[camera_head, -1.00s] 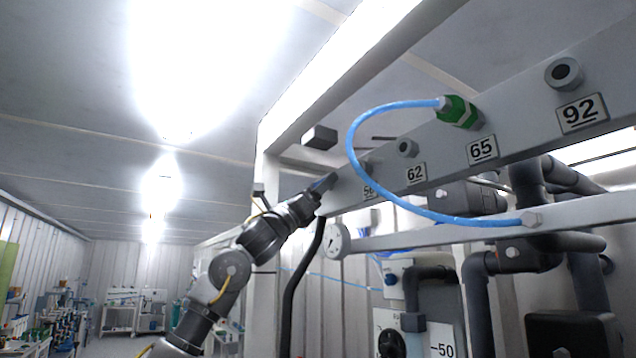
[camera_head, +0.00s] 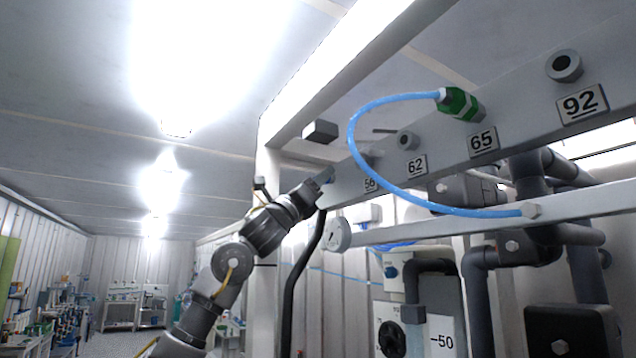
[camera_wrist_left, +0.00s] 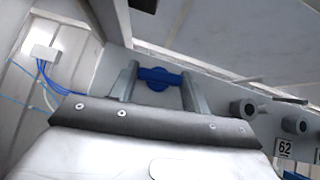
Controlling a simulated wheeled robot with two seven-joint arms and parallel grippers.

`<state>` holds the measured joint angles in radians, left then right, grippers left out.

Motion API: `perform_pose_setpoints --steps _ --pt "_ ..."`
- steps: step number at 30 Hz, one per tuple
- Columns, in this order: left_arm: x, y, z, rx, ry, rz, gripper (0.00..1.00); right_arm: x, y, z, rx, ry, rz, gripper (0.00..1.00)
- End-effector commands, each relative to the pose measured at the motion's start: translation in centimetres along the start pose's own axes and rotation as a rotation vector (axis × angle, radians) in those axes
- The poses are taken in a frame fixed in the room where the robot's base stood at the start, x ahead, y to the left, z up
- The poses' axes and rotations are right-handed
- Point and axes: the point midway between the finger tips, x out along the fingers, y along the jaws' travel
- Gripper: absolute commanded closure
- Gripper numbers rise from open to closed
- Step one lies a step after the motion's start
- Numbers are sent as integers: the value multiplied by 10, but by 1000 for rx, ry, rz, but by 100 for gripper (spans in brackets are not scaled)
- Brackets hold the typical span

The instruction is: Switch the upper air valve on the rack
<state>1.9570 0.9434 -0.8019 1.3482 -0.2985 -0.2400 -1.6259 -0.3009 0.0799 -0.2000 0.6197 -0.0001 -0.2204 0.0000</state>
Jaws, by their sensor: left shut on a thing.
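A blue valve handle (camera_wrist_left: 160,77) sits on the grey rack beam in the left wrist view. My left gripper (camera_wrist_left: 161,85) has one finger on each side of it and is shut on it; the handle's bar lies across the gap between the fingers. In the head view, my left gripper (camera_head: 325,176) is at the left end of the numbered beam (camera_head: 525,112), left of the label 56. There the handle is mostly hidden by the gripper. My right gripper is not in view.
A blue hose (camera_head: 352,142) loops from a green fitting (camera_head: 460,104) on the beam to a lower rail (camera_head: 480,225). A black pipe (camera_head: 300,275) runs below my left gripper. Open floor lies far left.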

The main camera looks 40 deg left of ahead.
Motion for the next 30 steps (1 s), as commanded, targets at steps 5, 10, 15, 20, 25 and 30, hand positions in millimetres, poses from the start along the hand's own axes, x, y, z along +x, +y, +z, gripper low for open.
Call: perform_pose_setpoints --steps 5,10,15,20,25,30 --pt "-1 -3 -1 -100 -1 96 76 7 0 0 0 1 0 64" --pt "1 -5 -1 -213 0 209 76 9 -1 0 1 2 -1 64" --pt "2 -6 0 -327 0 324 76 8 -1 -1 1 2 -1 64" --pt "3 -8 2 -436 1 431 75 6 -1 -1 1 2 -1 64" --pt "4 -9 2 -551 2 545 75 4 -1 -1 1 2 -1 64" --pt "4 -10 2 -661 3 656 75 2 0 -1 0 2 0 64"
